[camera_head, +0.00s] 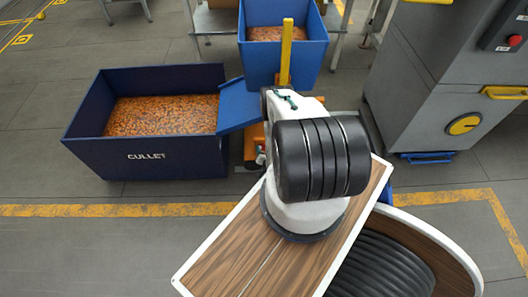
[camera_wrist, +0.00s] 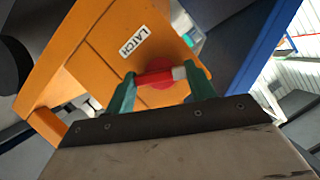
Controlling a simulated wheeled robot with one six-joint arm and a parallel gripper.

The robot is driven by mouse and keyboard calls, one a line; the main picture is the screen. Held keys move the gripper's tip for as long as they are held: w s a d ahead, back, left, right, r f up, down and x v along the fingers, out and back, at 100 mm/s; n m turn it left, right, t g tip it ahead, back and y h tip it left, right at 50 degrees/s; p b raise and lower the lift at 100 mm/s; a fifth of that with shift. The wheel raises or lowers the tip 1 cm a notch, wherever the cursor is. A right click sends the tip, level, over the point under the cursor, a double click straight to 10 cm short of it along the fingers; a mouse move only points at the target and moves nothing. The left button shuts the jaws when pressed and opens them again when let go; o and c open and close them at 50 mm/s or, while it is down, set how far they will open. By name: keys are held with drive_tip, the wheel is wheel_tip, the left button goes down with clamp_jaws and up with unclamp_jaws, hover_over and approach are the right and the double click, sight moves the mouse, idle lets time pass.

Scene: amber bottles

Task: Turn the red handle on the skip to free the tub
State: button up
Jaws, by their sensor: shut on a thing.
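In the wrist view the red handle (camera_wrist: 153,78) lies across between the two green fingers of my gripper (camera_wrist: 162,84), which are shut on it. A round red part shows behind the handle, and its right end is pale. Behind it is an orange plate (camera_wrist: 95,50) with a white "LATCH" label (camera_wrist: 132,42). In the head view the blue tub (camera_head: 262,58) holds amber pieces, with a yellow post (camera_head: 287,45) in front and an orange frame (camera_head: 250,145) below. My arm hides the handle and my gripper there.
A dark blue bin (camera_head: 190,160) marked "CULLET", holding amber pieces, stands left of the tub. A blue sloping plate (camera_head: 240,106) lies between them. A grey machine (camera_head: 425,75) stands at the right. Open floor (camera_head: 90,255) lies at the front left, with yellow lines.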

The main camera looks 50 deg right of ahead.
drive_tip(key=shift+w+a+n+g+h, duration=0.1)
drive_tip(key=shift+n+g+h, duration=0.6)
drive_tip(key=shift+n+g, duration=0.95)
drive_tip(key=shift+n+t, duration=0.35)
drive_tip(key=shift+n, duration=0.1)
drive_tip(key=o, duration=1)
drive_tip(key=v, duration=0.8)
drive_tip(key=shift+f, duration=0.1)
